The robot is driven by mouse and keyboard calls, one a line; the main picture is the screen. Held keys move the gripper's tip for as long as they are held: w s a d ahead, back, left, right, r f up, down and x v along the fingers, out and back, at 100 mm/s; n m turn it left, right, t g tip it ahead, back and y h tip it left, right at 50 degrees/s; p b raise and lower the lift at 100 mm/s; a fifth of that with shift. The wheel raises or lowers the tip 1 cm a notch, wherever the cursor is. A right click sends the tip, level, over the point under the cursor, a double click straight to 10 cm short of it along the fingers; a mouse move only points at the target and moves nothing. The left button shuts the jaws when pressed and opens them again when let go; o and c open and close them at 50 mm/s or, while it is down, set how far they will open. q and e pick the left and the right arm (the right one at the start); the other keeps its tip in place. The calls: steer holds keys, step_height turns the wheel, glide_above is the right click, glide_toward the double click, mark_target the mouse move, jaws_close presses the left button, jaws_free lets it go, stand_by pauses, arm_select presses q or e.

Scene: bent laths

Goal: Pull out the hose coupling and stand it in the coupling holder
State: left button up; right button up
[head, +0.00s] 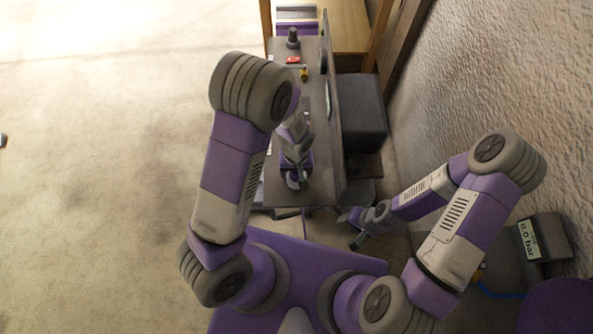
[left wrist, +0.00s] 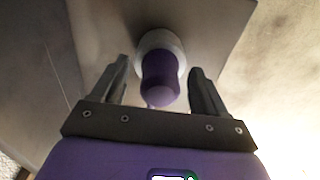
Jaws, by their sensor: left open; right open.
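In the left wrist view, a purple rounded cylinder with a pale collar, which looks like the hose coupling (left wrist: 160,80), stands out from a grey-brown surface. My left gripper (left wrist: 160,85) is open, with one finger on each side of it and a visible gap on both sides. In the head view, my left gripper (head: 293,182) is over the near end of the narrow bench, and my arm hides much of what is there. My right gripper (head: 350,229) is open and empty beside the bench's near right corner. I cannot make out the coupling holder for certain.
The narrow bench (head: 285,85) carries a dark knobbed object (head: 293,38), a red item (head: 293,60) and a small yellow item (head: 304,74). An upright panel (head: 335,120) runs along its right side.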

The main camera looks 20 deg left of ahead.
stand_by(0.4)
arm_select(q)
jaws_close()
steer(key=shift+r+p, duration=2.55)
steer(key=shift+r, duration=0.45)
steer(key=shift+w, duration=0.1)
